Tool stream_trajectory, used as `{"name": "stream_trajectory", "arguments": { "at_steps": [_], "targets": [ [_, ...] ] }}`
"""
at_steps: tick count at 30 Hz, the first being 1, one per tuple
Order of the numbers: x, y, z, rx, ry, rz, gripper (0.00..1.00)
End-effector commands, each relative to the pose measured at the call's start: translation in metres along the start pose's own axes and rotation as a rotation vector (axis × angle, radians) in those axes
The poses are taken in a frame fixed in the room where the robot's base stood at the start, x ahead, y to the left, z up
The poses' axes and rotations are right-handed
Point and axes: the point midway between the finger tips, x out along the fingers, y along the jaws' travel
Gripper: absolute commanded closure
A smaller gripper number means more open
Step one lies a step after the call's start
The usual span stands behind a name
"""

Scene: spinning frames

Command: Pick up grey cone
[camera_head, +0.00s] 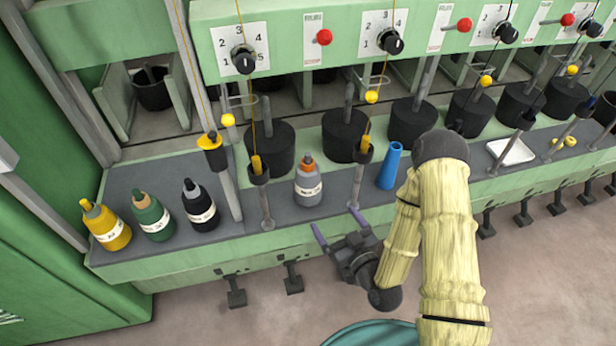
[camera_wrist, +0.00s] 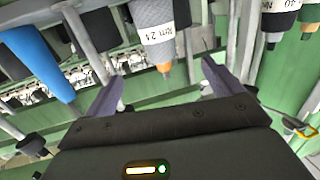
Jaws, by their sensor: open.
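The grey cone (camera_head: 308,187) stands upright on the grey shelf of the green machine, with an orange tip and a white label. In the wrist view the grey cone (camera_wrist: 155,28) appears upside down, between and beyond the fingers, its label partly readable as "Nm 21". My gripper (camera_head: 336,224) is open and empty, with purple-grey fingers, at the shelf's front edge, a little below and right of the cone in the head view. In the wrist view my gripper (camera_wrist: 162,74) has its fingertips on either side of the orange tip's line, apart from the cone.
A blue cone (camera_head: 389,168) stands right of the grey one. A metal post (camera_head: 265,205) stands close on its left. Black (camera_head: 200,208), green (camera_head: 151,218) and yellow (camera_head: 105,228) bottle-shaped cones stand farther left. Black cans (camera_head: 345,137) line the back. A white tray (camera_head: 511,152) lies at right.

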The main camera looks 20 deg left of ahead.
Motion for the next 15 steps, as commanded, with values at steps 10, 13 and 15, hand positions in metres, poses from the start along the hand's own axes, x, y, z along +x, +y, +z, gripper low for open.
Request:
{"name": "stream_trajectory", "arguments": {
  "at_steps": [10, 13, 15],
  "targets": [
    [-0.0007, -0.0005, -0.0013, 0.004, 0.014, 0.005, 0.08],
    [0.0012, -0.0004, 0.0001, 0.003, 0.014, 0.004, 0.08],
    [0.0043, -0.0004, 0.0014, 0.003, 0.016, 0.003, 0.08]
  ]
}}
